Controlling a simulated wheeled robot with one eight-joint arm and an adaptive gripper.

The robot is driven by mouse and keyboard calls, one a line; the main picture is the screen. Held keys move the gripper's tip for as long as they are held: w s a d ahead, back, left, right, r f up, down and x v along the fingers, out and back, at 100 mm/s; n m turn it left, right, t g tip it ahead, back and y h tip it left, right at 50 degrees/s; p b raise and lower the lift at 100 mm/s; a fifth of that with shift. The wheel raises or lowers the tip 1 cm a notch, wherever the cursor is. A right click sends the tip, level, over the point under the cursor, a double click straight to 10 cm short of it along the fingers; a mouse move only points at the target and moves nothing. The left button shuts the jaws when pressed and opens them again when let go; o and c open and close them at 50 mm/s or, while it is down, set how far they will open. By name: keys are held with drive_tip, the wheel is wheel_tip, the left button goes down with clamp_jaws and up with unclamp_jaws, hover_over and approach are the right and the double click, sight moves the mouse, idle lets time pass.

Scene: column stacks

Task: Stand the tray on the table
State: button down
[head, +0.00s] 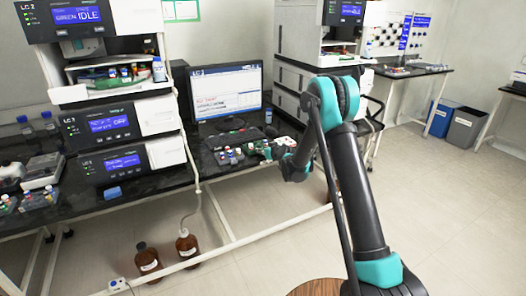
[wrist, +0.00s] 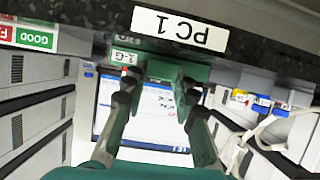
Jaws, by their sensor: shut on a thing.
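The tray (wrist: 165,72) is a green block with a white label reading 1-G. It shows in the upper middle of the upside-down wrist view. My gripper (wrist: 157,97) is shut on it, with one dark fingertip at each side. In the head view my gripper (head: 273,154) is at the table (head: 160,188), to the right of the keyboard. The tray is small and partly hidden there. I cannot tell whether its underside touches the tabletop.
A monitor (head: 226,92) and keyboard (head: 234,138) stand behind and left of my gripper. Coloured vials (head: 228,156) are close to its left. Instrument stacks (head: 118,125) stand at left. Two brown bottles (head: 187,243) are on the floor. A PC 1 label (wrist: 180,29) is near the tray.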

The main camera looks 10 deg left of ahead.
drive_tip(key=c, duration=1.2)
unclamp_jaws()
drive_tip(key=v, duration=1.2)
drive_tip(key=s+d+m+g+h, duration=0.2)
drive_tip(key=s+d, duration=0.7)
drive_tip(key=s, duration=0.5)
drive_tip(key=s+d+m+g+h, duration=0.2)
drive_tip(key=s+d, duration=0.7)
drive_tip(key=s, duration=0.5)
drive_tip(key=s+d+f+m+g+h, duration=0.1)
drive_tip(key=s+d+m+g+h, duration=0.1)
drive_tip(key=s+d, duration=0.7)
drive_tip(key=s+g+h, duration=0.1)
drive_tip(key=s, duration=0.4)
drive_tip(key=shift+s+m, duration=0.25)
drive_tip(key=shift+m, duration=0.15)
